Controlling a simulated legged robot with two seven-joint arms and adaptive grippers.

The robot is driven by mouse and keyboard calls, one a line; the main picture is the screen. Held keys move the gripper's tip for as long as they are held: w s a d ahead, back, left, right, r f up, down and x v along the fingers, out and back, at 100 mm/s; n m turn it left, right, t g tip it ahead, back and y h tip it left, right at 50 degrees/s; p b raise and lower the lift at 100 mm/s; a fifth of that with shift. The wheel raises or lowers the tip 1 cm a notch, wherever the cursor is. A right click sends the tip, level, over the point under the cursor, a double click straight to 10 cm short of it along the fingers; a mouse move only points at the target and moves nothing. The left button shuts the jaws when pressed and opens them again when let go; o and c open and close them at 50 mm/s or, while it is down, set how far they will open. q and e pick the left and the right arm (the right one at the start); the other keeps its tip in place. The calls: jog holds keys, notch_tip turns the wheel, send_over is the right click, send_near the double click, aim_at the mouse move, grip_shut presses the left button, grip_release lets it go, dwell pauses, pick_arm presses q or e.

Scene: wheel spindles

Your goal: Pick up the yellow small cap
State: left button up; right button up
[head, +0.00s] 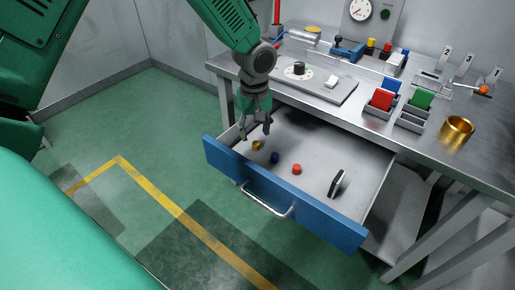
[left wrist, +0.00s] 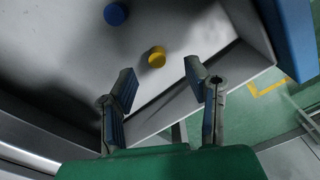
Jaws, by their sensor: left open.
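The yellow small cap (head: 257,145) lies on the floor of the open drawer (head: 325,160), near its left end. It also shows in the left wrist view (left wrist: 156,57), ahead of the fingertips and roughly between their lines. My left gripper (head: 257,130) points down over the drawer's left end, just above the yellow cap. Its two fingers (left wrist: 160,78) are spread apart with nothing between them. A blue cap (head: 275,157) lies to the right of the yellow one and also shows in the left wrist view (left wrist: 115,14). My right gripper is not in view.
The drawer's blue front (head: 320,217) and side walls stand around the caps. The workbench (head: 460,170) behind holds coloured bins and a brass cup (head: 457,133).

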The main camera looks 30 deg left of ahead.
aim_at(256, 143)
pick_arm(q)
jog(key=f, duration=0.1)
jog(key=f+b, duration=0.1)
jog(key=f, duration=0.1)
jog(key=f+b, duration=0.1)
jog(key=f, duration=0.1)
jog(key=shift+w+a, duration=0.15)
jog(key=shift+w, duration=0.2)
jog(key=shift+f+b, duration=0.1)
jog(key=shift+b, duration=0.2)
jog(key=shift+d, duration=0.2)
jog(key=c, duration=0.6)
jog(key=shift+a, duration=0.15)
jog(key=shift+c, duration=0.8)
